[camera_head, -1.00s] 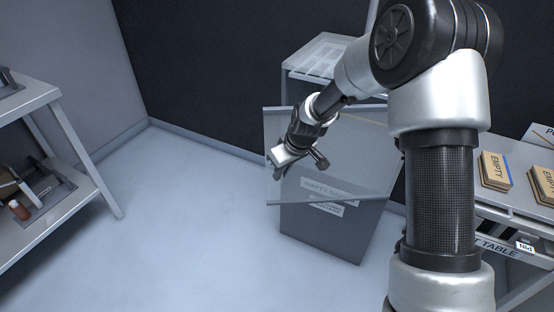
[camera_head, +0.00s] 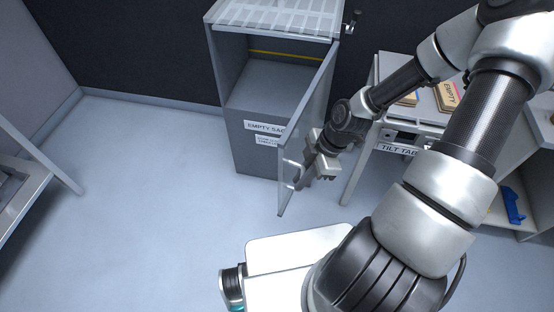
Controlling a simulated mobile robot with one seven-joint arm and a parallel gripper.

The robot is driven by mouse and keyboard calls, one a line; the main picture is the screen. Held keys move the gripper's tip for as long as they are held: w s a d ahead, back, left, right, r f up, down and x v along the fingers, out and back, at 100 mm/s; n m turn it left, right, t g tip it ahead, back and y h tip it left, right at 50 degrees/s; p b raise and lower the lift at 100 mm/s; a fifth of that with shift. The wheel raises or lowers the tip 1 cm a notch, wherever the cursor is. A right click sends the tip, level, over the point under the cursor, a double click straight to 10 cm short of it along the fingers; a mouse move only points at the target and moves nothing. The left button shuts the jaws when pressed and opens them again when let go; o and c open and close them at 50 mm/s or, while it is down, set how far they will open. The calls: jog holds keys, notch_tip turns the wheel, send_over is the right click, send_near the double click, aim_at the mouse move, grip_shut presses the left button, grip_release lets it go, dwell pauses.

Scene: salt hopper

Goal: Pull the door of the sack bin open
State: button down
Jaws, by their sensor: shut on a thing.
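The sack bin (camera_head: 243,158) is a grey box labelled "EMPTY SAC…" with its front opening uncovered. Its see-through grey door (camera_head: 309,117) stands swung out on the right side, towards me, and the inside with a yellow stripe shows. My gripper (camera_head: 304,177) is at the door's lower outer part, on its right side, and is shut on the door's handle. The handle itself is mostly hidden by the gripper and seen partly through the panel.
A shelf with clear panels (camera_head: 275,14) tops the bin. The tilt table (camera_head: 393,148) with sacks stands close to the right of my gripper. A grey bench (camera_head: 22,165) is at the left edge. The floor (camera_head: 135,165) left of the bin is clear.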

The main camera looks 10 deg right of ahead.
jog(key=shift+n, duration=0.6)
jog(key=shift+s+d+p, duration=0.25)
jog(key=shift+s+d, duration=0.05)
jog(key=shift+d, duration=0.35)
jog(key=shift+s+d+p, duration=0.2)
jog(key=shift+s+d, duration=0.1)
jog(key=shift+d, duration=0.3)
jog(key=shift+s+d+p, duration=0.25)
jog(key=shift+s+d, duration=0.05)
jog(key=shift+d, duration=0.35)
jog(key=shift+f, duration=0.1)
jog(key=c, duration=1.8)
grip_release()
jog(key=shift+c, duration=0.2)
jog(key=p+v, duration=0.4)
jog(key=v, duration=1.3)
jog(key=shift+w+r, duration=0.3)
jog(key=shift+w, duration=0.05)
jog(key=shift+p, duration=0.3)
